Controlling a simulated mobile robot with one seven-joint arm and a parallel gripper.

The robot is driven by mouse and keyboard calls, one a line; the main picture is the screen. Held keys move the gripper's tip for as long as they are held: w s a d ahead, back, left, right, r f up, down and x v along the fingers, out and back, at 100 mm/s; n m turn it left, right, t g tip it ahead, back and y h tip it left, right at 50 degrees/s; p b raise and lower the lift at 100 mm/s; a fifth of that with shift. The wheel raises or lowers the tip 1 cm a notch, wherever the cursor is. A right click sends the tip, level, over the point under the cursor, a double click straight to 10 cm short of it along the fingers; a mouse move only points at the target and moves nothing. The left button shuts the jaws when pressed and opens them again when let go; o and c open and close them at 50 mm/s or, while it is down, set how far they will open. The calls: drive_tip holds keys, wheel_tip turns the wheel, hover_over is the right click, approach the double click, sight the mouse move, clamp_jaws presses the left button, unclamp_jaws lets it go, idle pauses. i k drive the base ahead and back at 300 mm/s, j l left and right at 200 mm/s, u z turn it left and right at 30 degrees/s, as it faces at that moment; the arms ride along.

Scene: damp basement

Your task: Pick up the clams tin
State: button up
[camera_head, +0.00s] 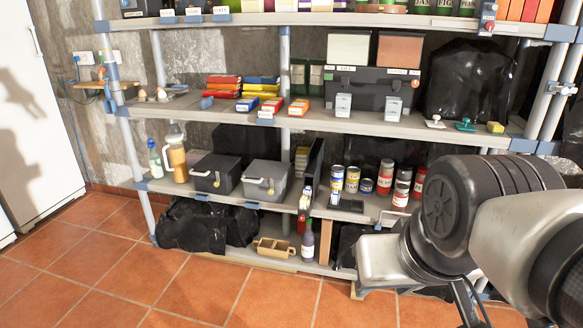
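Several tins stand on the middle shelf right of centre. On the left are white-and-blue tins (337,179), a tin with a yellow band (352,180) and a short dark blue tin (366,187). On the right are red-labelled tins (385,178), two of them stacked (401,192). The labels are too small to read, so I cannot tell which is the clams tin. My arm reaches in from the right. Its pale end, with my gripper (376,262), is low in front of the shelf, below and apart from the tins. Its fingers are not clear.
Metal shelving holds boxes and cartons (372,89) above. Two lidded boxes (266,181) and an orange jug (176,160) stand left of the tins. Small bottles (303,212) and a dark divider (316,165) are close by on the left. The tiled floor (120,265) is clear in front.

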sight(305, 199)
drive_tip(key=i+u, duration=0.1)
drive_tip(key=i, duration=1.5)
